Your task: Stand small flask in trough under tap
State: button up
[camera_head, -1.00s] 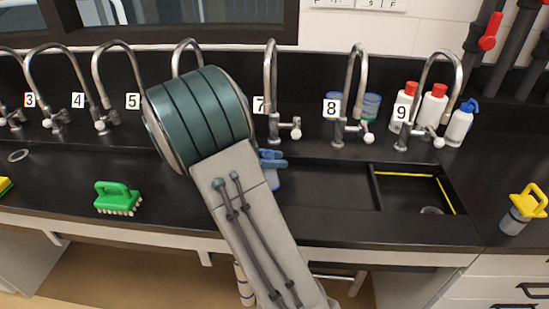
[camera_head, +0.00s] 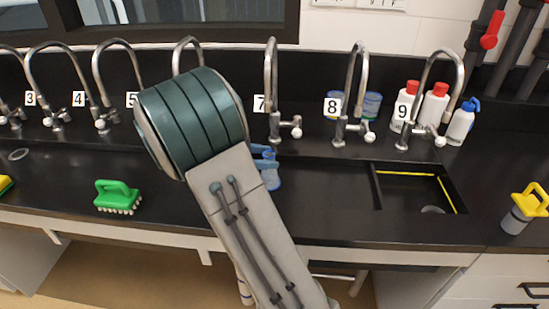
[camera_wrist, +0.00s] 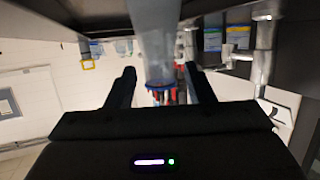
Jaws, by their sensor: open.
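The small flask (camera_head: 272,176), clear bluish with a blue rim, stands upright just right of my arm, a little in front of tap 7 (camera_head: 273,95). My arm hides part of its left side. In the wrist view, which looks upside down, the flask (camera_wrist: 157,40) hangs from the top edge with its blue rim down. My gripper (camera_wrist: 160,72) is open, with one finger on each side of the flask's rim and a gap on both sides. I cannot tell whether the flask's base is in the trough or on the counter.
Numbered taps line the back wall; my arm hides one's base. A green brush (camera_head: 118,197) lies on the counter at left. A sink (camera_head: 418,188) opens at right. White bottles (camera_head: 434,104) and blue tubs (camera_head: 371,105) stand behind. A yellow-topped item (camera_head: 524,208) stands far right.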

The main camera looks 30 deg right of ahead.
jog(key=v, duration=0.9)
jog(key=s+f+n+y, duration=0.1)
jog(key=s+n+y, duration=0.1)
jog(key=s, duration=0.1)
jog(key=s+d+n+y, duration=0.1)
jog(key=s+n+y, duration=0.1)
jog(key=s+n, duration=0.1)
jog(key=s+d+f+n+y, duration=0.1)
jog(key=s+n+y, duration=0.2)
jog(key=s, duration=0.1)
jog(key=shift+f+b, duration=0.35)
jog(key=s+n+y, duration=0.1)
jog(key=s+a+n+t+y, duration=0.1)
jog(key=s+n, duration=0.1)
jog(key=s+a+f+n+t+y, duration=0.1)
jog(key=s+n, duration=0.1)
jog(key=shift+s+a+y, duration=0.1)
jog(key=shift+y, duration=0.3)
jog(key=s+a+n+t+y, duration=0.3)
jog(key=s+a+n, duration=0.1)
jog(key=n, duration=0.3)
jog(key=shift+s+f+y, duration=0.2)
jog(key=shift+s+y, duration=0.1)
jog(key=shift+s, duration=0.35)
jog(key=shift+a, duration=0.1)
